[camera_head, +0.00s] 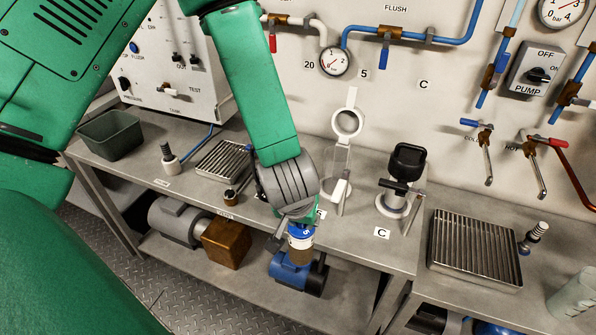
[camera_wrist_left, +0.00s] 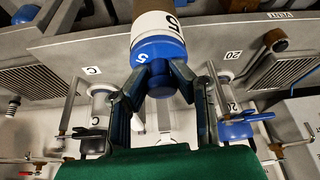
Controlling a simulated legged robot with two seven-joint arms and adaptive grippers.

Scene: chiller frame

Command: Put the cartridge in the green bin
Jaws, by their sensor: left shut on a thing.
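My left gripper (camera_head: 299,218) is shut on a cartridge (camera_head: 301,243) with a blue cap marked 5, a white band and a brown lower part. It holds the cartridge in front of the bench's front edge, with the lower shelf behind it in the head view. In the left wrist view the fingers (camera_wrist_left: 158,78) close on both sides of the blue end of the cartridge (camera_wrist_left: 158,35). The dark green bin (camera_head: 110,134) stands open on the far left of the bench, well away from the gripper. Its inside looks empty. My right gripper is not in view.
A grey drip grate (camera_head: 222,161) and a small white-based fitting (camera_head: 169,160) stand between bin and gripper. A clear housing with a raised ring (camera_head: 348,124) and a black-topped housing (camera_head: 405,165) stand right. A white control box (camera_head: 170,70) is behind the bin.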

